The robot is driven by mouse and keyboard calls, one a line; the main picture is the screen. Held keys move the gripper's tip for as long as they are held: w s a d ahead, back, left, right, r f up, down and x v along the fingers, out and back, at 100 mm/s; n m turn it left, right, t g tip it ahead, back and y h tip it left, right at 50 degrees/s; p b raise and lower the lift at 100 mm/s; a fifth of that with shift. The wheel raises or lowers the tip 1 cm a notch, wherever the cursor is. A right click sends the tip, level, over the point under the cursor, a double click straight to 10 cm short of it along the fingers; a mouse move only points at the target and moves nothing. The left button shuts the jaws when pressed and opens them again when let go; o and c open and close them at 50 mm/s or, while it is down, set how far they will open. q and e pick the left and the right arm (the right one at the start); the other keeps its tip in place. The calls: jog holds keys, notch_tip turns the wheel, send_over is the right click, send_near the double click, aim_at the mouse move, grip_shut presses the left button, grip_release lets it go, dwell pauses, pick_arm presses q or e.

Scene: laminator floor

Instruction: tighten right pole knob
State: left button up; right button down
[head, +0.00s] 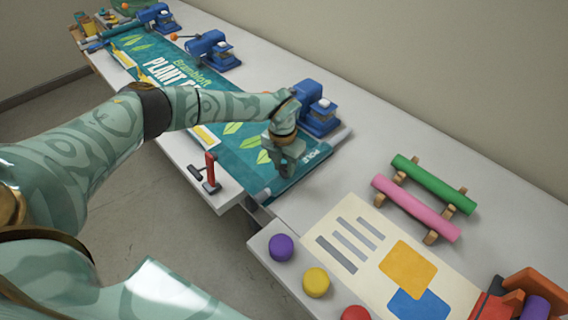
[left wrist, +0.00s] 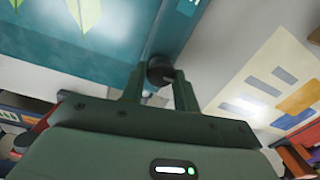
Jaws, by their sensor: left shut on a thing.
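The teal banner (head: 240,130) lies along the long table, with a pole across its right end. In the left wrist view a round dark knob (left wrist: 160,69) sits at the near end of this pole, by the banner's edge (left wrist: 110,45). My left gripper (head: 283,172) reaches over the right end of the banner with its fingers downward. In the left wrist view its two fingers (left wrist: 160,78) are shut on the knob, one on each side. The gripper hides the knob's grip in the head view. My right gripper is not in view.
A blue press (head: 318,110) stands just behind the gripper, with more along the back. A red-handled clamp (head: 210,170) is at the front edge. A poster (head: 375,255), green (head: 432,185) and pink (head: 415,207) rolls and a purple puck (head: 281,247) lie to the right.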

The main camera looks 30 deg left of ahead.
aim_at(283, 167)
pick_arm(q)
jog(key=shift+m, duration=0.3)
jog(key=o, duration=1)
jog(key=shift+c, duration=0.2)
notch_tip(283, 167, up, 16)
jog(key=p, duration=0.2)
jog(key=shift+a+r, duration=0.2)
jog(key=shift+a, duration=0.15)
jog(key=shift+d+f, duration=0.1)
